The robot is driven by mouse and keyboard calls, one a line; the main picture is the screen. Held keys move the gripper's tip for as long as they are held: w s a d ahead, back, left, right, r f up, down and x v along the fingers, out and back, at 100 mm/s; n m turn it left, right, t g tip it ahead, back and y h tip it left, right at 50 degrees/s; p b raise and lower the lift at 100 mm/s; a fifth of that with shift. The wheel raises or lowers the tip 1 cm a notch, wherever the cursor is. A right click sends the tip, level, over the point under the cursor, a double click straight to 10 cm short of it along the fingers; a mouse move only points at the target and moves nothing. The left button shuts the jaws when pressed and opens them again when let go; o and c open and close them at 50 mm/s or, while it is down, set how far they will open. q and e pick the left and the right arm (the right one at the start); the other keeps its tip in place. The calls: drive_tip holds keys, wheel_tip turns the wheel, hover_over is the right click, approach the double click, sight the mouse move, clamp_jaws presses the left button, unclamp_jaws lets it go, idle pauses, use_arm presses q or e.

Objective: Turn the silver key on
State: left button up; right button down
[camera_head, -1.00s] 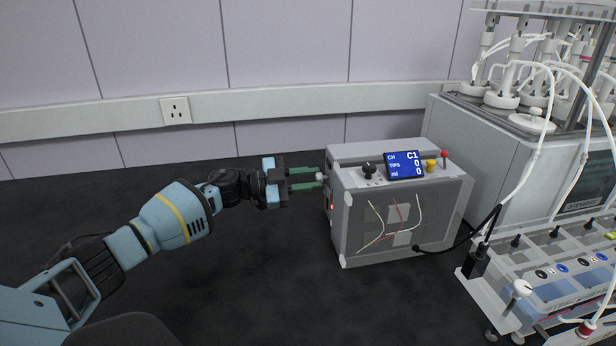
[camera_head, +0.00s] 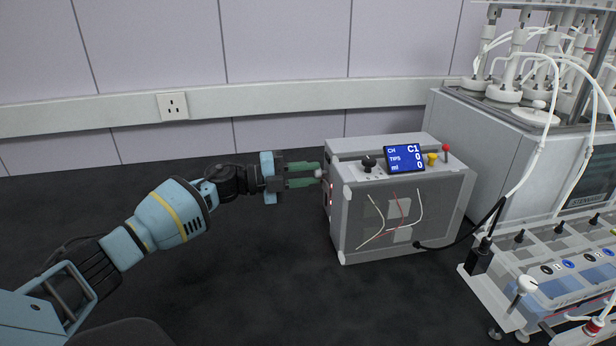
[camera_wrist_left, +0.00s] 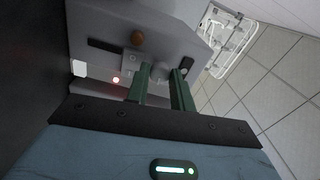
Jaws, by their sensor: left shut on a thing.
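The silver key (camera_head: 319,173) is a small pale knob on the left side of the grey control box (camera_head: 358,215). My left gripper (camera_head: 317,174) reaches it from the left, with its green fingers on either side of the key. In the left wrist view the key (camera_wrist_left: 160,71) shows between the two fingertips (camera_wrist_left: 161,73), and the gripper is shut on it. The fingers hide part of the key, so I cannot tell its exact angle. My right gripper is not in view.
The box top carries a blue display (camera_head: 405,158), a black knob (camera_head: 369,163), a yellow button (camera_head: 432,160) and a red-tipped lever (camera_head: 446,150). A large reactor unit (camera_head: 470,130) with white tubes stands to the right. The dark bench left of the box is clear.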

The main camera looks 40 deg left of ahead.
use_arm(q)
drive_tip(key=shift+m, duration=0.6)
drive_tip(key=o, duration=1)
drive_tip(key=shift+b+v, duration=0.8)
drive_tip(key=shift+v, duration=3.1)
